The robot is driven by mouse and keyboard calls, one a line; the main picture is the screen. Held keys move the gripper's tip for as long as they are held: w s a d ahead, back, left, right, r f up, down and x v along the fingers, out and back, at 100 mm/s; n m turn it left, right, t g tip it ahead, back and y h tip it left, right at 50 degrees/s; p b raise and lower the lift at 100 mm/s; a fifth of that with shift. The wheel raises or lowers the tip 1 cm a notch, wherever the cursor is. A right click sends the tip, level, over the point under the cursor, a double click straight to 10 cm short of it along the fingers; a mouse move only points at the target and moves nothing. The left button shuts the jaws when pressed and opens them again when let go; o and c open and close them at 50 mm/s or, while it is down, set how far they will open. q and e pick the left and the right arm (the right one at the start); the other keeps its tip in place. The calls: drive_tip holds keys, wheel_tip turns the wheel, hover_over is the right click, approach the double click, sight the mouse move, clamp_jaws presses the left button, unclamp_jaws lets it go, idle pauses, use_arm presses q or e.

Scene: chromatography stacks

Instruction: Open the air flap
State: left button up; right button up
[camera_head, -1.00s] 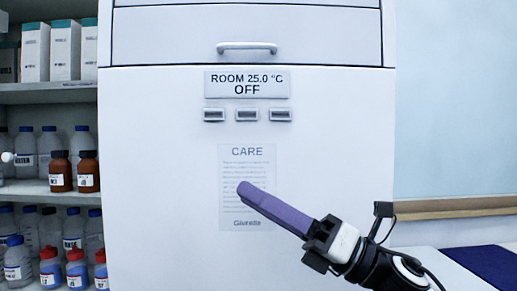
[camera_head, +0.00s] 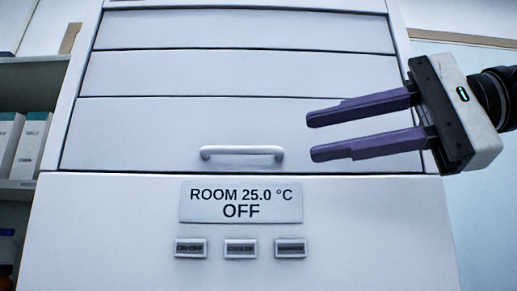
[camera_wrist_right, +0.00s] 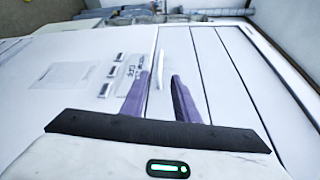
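A white cabinet front carries a panel (camera_head: 130,130) with a pale horizontal bar handle (camera_head: 242,153) near its lower edge; the panel looks closed. I cannot tell for certain that it is the air flap. My right gripper (camera_head: 310,137) comes in from the right with its two purple fingers apart and nothing between them in the head view. Its tips are to the right of the handle and apart from it in the picture. In the right wrist view the handle (camera_wrist_right: 161,70) shows beyond the gap between the fingertips (camera_wrist_right: 161,76). My left gripper is not in view.
Below the handle are a display (camera_head: 240,202) reading "ROOM 25.0 °C OFF" and three small buttons (camera_head: 240,248). More panels (camera_head: 240,75) lie above. Shelves (camera_head: 32,75) with boxes stand at the left. A pale wall is at the right.

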sight(254, 148)
drive_tip(key=p+x, duration=0.1)
drive_tip(key=x, duration=0.8)
drive_tip(key=shift+a+p, duration=0.35)
drive_tip(key=shift+a, duration=0.05)
clamp_jaws()
